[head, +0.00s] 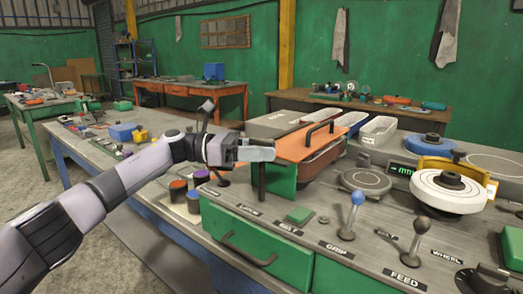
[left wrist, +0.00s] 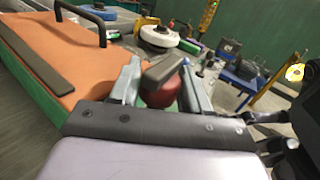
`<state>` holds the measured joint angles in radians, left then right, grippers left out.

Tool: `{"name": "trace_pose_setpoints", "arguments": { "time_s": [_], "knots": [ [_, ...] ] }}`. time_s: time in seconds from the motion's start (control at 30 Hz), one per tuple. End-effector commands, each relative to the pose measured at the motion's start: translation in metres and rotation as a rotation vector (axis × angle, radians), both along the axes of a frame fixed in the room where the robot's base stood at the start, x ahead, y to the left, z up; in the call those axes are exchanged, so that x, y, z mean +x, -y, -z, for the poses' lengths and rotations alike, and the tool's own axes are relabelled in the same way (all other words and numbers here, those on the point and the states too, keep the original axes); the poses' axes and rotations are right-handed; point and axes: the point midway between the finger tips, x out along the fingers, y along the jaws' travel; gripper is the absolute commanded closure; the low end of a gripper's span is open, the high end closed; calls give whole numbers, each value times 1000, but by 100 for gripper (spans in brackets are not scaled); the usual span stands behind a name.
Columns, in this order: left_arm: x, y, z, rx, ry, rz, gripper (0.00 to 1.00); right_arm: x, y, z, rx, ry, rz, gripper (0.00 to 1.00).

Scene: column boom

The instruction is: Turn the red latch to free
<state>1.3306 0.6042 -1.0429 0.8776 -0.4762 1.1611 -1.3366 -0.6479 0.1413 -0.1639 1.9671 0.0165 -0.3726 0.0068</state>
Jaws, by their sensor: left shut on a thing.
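The red latch (left wrist: 162,96) shows in the left wrist view as a rounded red part under a dark grey bar, between the two fingers of my left gripper (left wrist: 163,76). In the head view my left gripper (head: 262,153) is at the left front corner of the orange-topped box, and its fingers cover the latch there. The gripper is shut on the latch. A dark upright post (head: 261,182) stands below the fingertips. The latch's angle is hard to tell.
The orange lid (head: 302,146) with a black handle lies close beside the gripper. A blue-knobbed lever (head: 357,198), a grey-knobbed lever (head: 422,225) and a white wheel (head: 448,191) stand to the right on the bench. Several colored jars (head: 178,192) stand below my forearm.

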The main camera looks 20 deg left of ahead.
Motion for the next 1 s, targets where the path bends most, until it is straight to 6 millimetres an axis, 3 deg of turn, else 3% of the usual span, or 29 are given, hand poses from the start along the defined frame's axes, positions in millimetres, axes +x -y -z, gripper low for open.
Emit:
{"name": "trace_pose_setpoints", "arguments": {
  "time_s": [0.93,0.97,1.0],
  "knots": [
    [0,1,-3,-6,2,2,84,0,0,1,-1,-1,-1,57],
    [0,1,-3,-6,2,2,47,0,0,1,-1,-1,-1,57],
    [0,1,-3,-6,2,2,34,0,0,1,-1,-1,-1,57]
  ]
}}
